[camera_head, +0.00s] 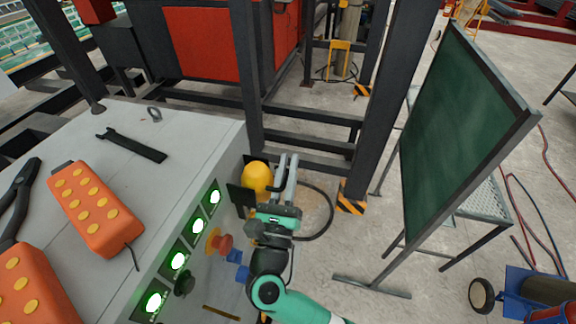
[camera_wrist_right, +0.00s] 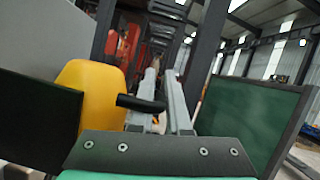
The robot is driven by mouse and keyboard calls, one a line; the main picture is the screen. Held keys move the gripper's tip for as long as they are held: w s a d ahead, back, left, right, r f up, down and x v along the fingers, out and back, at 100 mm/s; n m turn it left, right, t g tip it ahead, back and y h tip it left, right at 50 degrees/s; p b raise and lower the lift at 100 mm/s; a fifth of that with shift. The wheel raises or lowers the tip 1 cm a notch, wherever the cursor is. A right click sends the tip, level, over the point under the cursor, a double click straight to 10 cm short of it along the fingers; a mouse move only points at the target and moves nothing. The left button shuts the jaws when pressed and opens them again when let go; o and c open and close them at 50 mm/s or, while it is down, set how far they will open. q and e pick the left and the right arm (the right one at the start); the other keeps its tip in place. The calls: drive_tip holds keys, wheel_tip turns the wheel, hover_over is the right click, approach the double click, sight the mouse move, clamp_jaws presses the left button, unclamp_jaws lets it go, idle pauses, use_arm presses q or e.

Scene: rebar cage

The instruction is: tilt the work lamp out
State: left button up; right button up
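The work lamp (camera_head: 257,177) has a yellow rounded body and is mounted at the far right side of the grey cabinet. A dark flat panel (camera_head: 241,200) stands beside it. In the right wrist view the yellow lamp body (camera_wrist_right: 92,95) is left of the fingers, and a short black bar handle (camera_wrist_right: 140,103) sticks out from it. My right gripper (camera_head: 288,158) is beside the lamp, on its right. Its two grey fingers (camera_wrist_right: 163,80) are parted by a narrow gap. The bar crosses in front of the left finger; I see no clear grip on it. My left gripper is out of view.
The grey cabinet (camera_head: 205,135) carries orange pendants (camera_head: 95,208), a black tool (camera_head: 132,145) and pliers. Its side has green-lit switches and a red knob (camera_head: 222,243). A green board (camera_head: 455,130) stands right of the arm. Dark steel posts rise behind the lamp.

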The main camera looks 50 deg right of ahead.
clamp_jaws()
drive_tip(key=shift+w+a+r+n+t+y+p, duration=0.4)
drive_tip(key=shift+w+r+n+y+p, duration=0.45)
drive_tip(key=shift+n+p, duration=2.1)
drive_tip(key=shift+w+a+r+n+t+y+p, duration=0.3)
drive_tip(key=shift+w+r+n+t+y+p, duration=0.5)
drive_tip(key=shift+n+p, duration=2.1)
drive_tip(key=shift+w+a+r+n+t+y+p, duration=0.3)
drive_tip(key=shift+n+y+p, duration=1)
drive_tip(key=shift+p, duration=3.1)
drive_tip(key=shift+w+r, duration=0.1)
drive_tip(key=shift+o, duration=1.3)
unclamp_jaws()
